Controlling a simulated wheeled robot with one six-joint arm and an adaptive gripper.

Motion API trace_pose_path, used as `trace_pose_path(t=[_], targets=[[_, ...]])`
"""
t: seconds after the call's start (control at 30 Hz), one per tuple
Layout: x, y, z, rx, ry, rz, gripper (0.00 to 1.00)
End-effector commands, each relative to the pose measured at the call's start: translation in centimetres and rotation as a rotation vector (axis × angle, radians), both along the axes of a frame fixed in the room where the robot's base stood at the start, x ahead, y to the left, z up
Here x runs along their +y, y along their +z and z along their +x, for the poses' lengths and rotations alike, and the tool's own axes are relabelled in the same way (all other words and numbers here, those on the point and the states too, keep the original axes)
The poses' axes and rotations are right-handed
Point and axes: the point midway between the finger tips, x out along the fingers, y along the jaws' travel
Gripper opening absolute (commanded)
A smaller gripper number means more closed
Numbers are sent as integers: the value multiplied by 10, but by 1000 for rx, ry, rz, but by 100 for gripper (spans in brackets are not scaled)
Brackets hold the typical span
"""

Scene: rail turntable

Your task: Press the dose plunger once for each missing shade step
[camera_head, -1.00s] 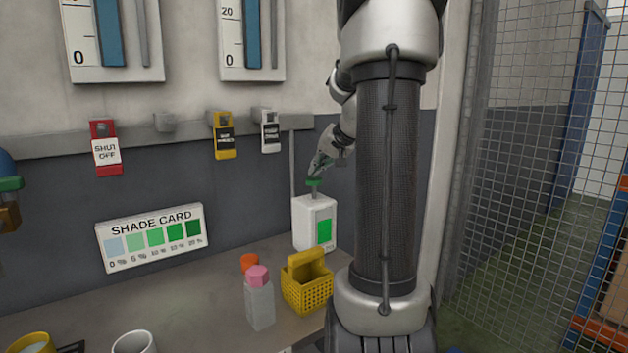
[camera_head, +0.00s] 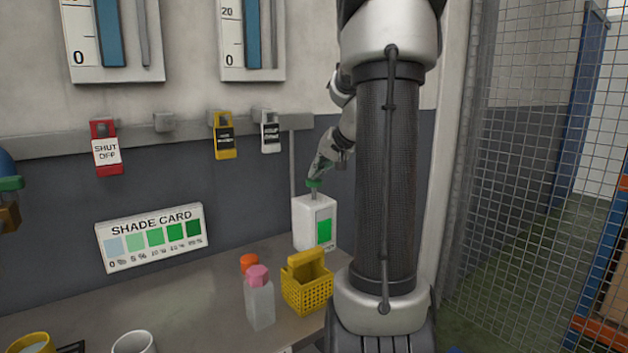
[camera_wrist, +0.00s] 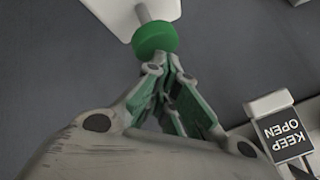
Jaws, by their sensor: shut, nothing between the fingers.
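The dose dispenser (camera_head: 305,226) is a white box with a green swatch on its front, standing on the bench against the wall. Its green plunger cap (camera_head: 314,183) sits on top of a grey stem. My gripper (camera_head: 316,174) is shut and empty, pointing down right at the cap. In the wrist view the round green cap (camera_wrist: 155,38) lies just beyond my fingertips (camera_wrist: 160,66); whether they touch cannot be told. The shade card (camera_head: 152,236) leans by the wall with several steps from pale blue to dark green, labelled in percent.
A yellow basket (camera_head: 306,285), a bottle with a pink cap (camera_head: 259,300) and an orange cap (camera_head: 249,263) stand near the dispenser. Tags hang from the wall rail, including a white one (camera_head: 270,132). A mesh fence (camera_head: 530,150) stands at right. The bench before the card is clear.

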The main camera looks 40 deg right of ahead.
Motion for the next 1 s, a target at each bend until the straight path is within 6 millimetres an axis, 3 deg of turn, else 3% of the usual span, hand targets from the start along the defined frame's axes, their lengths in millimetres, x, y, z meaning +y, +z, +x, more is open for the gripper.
trace_pose_path(t=[1.0], targets=[[0, -14, 0, 3, 0, 2, 0]])
